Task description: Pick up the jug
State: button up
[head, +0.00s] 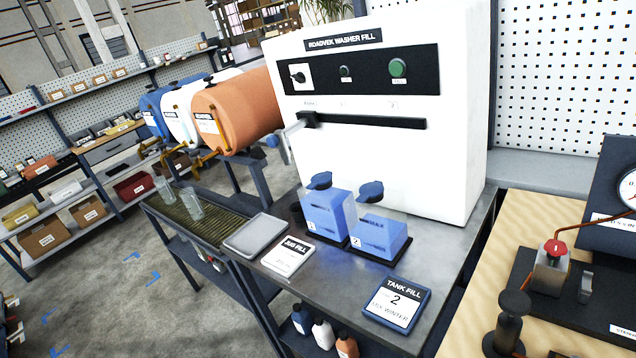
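Two clear, see-through vessels stand on the slatted drip grate at the left end of the metal trolley. The nearer clear vessel (193,206) is upright, and the farther clear vessel (164,189) is beside it to the left. They are the most jug-like things in view, but I cannot tell which one is the jug. No label on them is readable. My gripper is not in view.
Orange, white and blue drums with taps (235,110) lie behind the grate. A white washer fill machine (400,160) stands on the trolley (345,290) behind two blue tanks (328,212) with dark caps. A grey tray (256,235) lies by the jug fill card (289,257). The left floor is mostly clear.

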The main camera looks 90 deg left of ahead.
aim_at(162, 184)
jog(key=u, duration=1.2)
jog(key=i, duration=0.1)
jog(key=u, duration=2.2)
jog(key=k, duration=0.9)
jog(key=u, duration=0.15)
jog(key=i, duration=0.9)
jog(key=z, duration=0.1)
